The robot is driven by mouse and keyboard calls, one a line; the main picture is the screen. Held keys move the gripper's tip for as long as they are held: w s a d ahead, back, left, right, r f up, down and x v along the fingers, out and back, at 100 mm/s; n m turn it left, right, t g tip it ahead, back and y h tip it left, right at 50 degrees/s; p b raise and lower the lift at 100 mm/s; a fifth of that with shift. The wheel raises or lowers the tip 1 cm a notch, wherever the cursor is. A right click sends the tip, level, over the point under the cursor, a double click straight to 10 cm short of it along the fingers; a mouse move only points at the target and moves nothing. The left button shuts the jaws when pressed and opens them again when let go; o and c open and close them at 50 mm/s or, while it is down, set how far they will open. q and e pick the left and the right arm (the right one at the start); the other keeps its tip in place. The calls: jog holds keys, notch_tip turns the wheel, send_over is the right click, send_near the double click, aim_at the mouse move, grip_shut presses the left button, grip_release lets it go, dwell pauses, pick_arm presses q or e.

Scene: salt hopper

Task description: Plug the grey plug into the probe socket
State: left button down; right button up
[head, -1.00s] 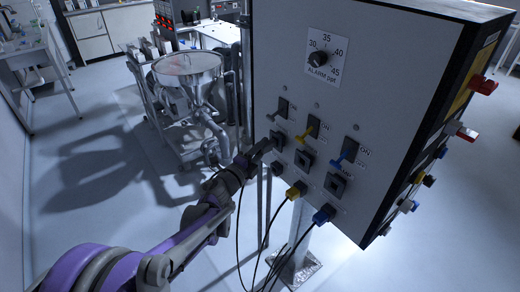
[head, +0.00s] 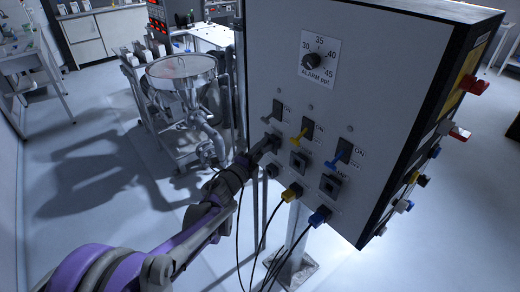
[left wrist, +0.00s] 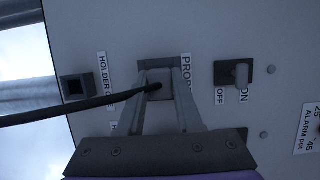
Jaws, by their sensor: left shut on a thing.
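My left gripper (head: 266,147) is at the panel front, at the probe socket of the column with the grey switch. In the left wrist view the gripper (left wrist: 160,82) is shut on the grey plug (left wrist: 160,92), whose black cable runs left. The plug lines up beside the PROBE label (left wrist: 187,73). The fingers and plug hide the probe socket, so I cannot tell how deep the plug sits. The empty holder socket (left wrist: 77,87) is to the left; it also shows below the gripper in the head view (head: 271,171). My right gripper is not in view.
The yellow plug (head: 291,193) and blue plug (head: 319,215) sit in their lower sockets, cables hanging. Switch levers (left wrist: 238,73) stick out near the gripper. The alarm dial (head: 311,61) is above. A steel hopper (head: 182,75) stands behind, left of the panel.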

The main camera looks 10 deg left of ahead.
pick_arm(q)
grip_release()
dwell(0.4)
dwell(0.4)
jog(key=shift+b+v, duration=0.5)
jog(key=shift+v, duration=2.5)
jog(key=v, duration=1.1)
jog(key=shift+d+b, duration=0.1)
jog(key=shift+b, duration=0.3)
jog(key=shift+w, duration=0.1)
